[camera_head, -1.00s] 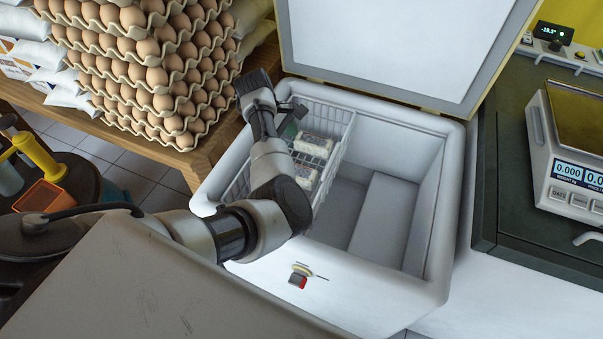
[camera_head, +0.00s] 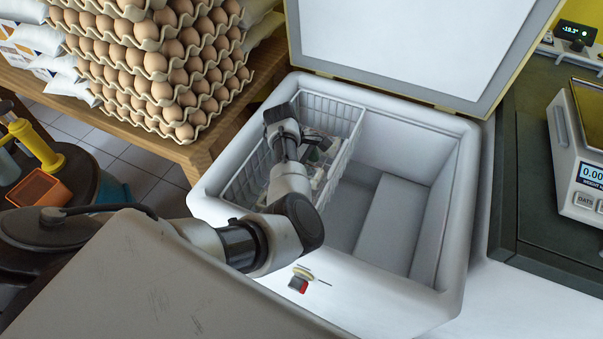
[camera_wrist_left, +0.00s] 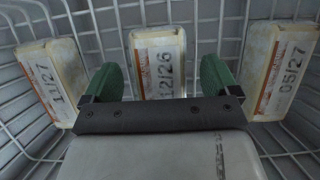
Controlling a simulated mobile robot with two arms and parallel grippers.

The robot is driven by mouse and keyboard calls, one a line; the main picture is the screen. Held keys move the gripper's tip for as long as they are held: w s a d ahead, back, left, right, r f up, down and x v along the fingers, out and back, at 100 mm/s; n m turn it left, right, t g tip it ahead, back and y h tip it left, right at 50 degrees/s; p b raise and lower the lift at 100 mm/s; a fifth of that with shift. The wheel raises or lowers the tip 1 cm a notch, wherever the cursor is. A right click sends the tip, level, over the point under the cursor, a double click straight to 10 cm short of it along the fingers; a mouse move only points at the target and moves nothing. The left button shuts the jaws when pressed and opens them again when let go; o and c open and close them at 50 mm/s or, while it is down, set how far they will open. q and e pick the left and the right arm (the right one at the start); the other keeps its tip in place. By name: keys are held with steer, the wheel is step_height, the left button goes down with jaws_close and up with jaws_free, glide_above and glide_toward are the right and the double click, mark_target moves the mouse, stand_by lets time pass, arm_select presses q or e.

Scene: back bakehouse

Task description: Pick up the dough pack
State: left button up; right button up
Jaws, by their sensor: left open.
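Three dough packs lie in the wire basket (camera_head: 240,190) inside the open chest freezer (camera_head: 468,185). In the left wrist view, the middle pack (camera_wrist_left: 158,62) reads 12/26, the left pack (camera_wrist_left: 52,85) appears to read 11/27 and the right pack (camera_wrist_left: 285,72) reads 05/27. My left gripper (camera_head: 316,147) reaches down into the basket. Its green-padded fingers (camera_wrist_left: 160,85) are open, one on each side of the middle pack in the picture, with gaps showing. I cannot tell how far above the pack they are. In the head view my arm partly hides the packs.
The freezer's raised lid (camera_head: 400,40) stands behind. The right compartment (camera_head: 385,220) looks empty. Stacked egg trays (camera_head: 160,70) stand on a wooden table at the left. A scale (camera_head: 580,150) sits on the dark counter at the right.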

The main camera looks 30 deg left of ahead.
arm_select(q)
steer(key=shift+d+f, duration=0.25)
steer(key=shift+f, duration=0.35)
steer(key=shift+f, duration=0.25)
steer(key=shift+c, duration=0.3)
steer(key=c, duration=1)
steer(key=shift+c, duration=0.7)
steer(key=shift+w+r, duration=0.1)
